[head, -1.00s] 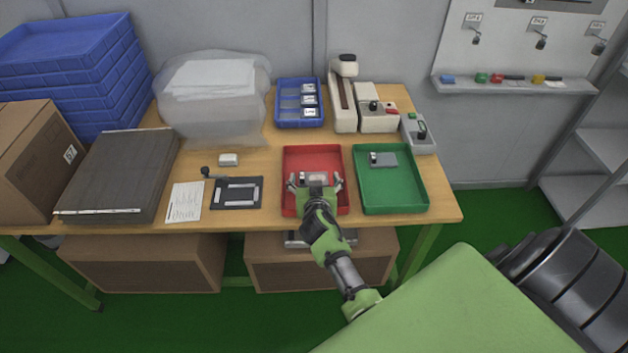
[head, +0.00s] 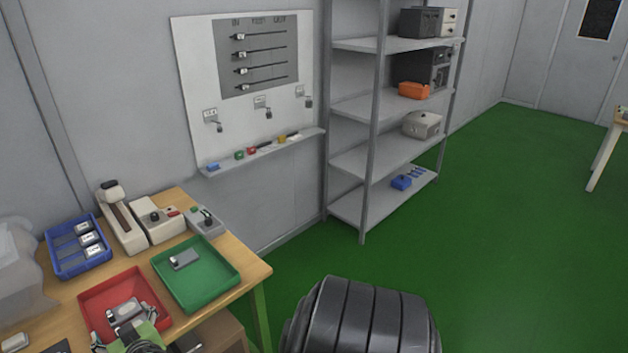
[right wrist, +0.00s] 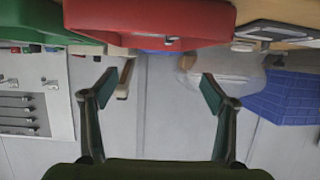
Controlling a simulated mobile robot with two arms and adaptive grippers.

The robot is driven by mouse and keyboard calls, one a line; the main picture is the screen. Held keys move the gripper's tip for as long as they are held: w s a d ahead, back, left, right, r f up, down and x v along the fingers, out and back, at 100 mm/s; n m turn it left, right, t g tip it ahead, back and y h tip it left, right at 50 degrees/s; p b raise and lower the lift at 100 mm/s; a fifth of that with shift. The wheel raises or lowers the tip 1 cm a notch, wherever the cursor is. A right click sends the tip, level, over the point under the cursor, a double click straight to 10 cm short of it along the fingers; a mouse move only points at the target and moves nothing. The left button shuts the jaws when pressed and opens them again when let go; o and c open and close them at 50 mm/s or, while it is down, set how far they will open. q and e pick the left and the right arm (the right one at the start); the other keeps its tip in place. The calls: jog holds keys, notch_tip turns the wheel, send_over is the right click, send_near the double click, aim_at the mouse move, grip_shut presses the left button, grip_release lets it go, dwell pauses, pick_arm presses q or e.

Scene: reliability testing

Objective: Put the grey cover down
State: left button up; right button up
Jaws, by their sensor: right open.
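My right gripper (head: 128,318) is low in the head view, over or just in front of the red tray (head: 84,298). Its fingers stand apart in the right wrist view (right wrist: 155,92), with nothing between them. A small grey piece (head: 125,306) shows in the red tray near the fingers; I cannot tell whether it is the grey cover. A flat grey piece (head: 184,259) lies in the green tray (head: 222,270) to the right, clear of the gripper. The red tray also shows at the top of the right wrist view (right wrist: 120,18). My left gripper is not in view.
A blue tray (head: 53,264) with several labelled pieces and cream devices (head: 158,221) stand at the back of the table. The table's right edge (head: 262,272) is beside the green tray. A metal shelf rack (head: 350,205) stands at the wall. Green floor to the right is open.

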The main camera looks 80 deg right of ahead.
jog(key=s+a+r+n+t+y, duration=0.2)
jog(key=a+r+n+t+y, duration=0.3)
jog(key=a, duration=0.6)
jog(key=s+a+f+g+y, duration=0.1)
jog(key=s+a+f+g, duration=0.2)
jog(key=f, duration=0.6)
jog(key=s+f+n+g, duration=0.1)
jog(key=s+f+g, duration=0.1)
jog(key=s+f, duration=0.55)
jog(key=s+a+f+g+y, duration=0.1)
jog(key=s+a+f+g, duration=0.15)
jog(key=f, duration=0.85)
jog(key=s+f+n+g, duration=0.1)
jog(key=s+f+g, duration=0.2)
jog(key=s+f, duration=0.6)
jog(key=s+f+g, duration=0.2)
jog(key=s+f, duration=0.5)
jog(key=s, duration=0.4)
jog(key=s+d+f+g, duration=0.1)
jog(key=s+f+g, duration=0.1)
jog(key=s, duration=0.7)
jog(key=s+d+f+n+g, duration=0.1)
jog(key=s+f+g, duration=0.1)
jog(key=s, duration=0.8)
jog(key=shift+s+f, duration=0.15)
jog(key=shift+f, duration=0.7)
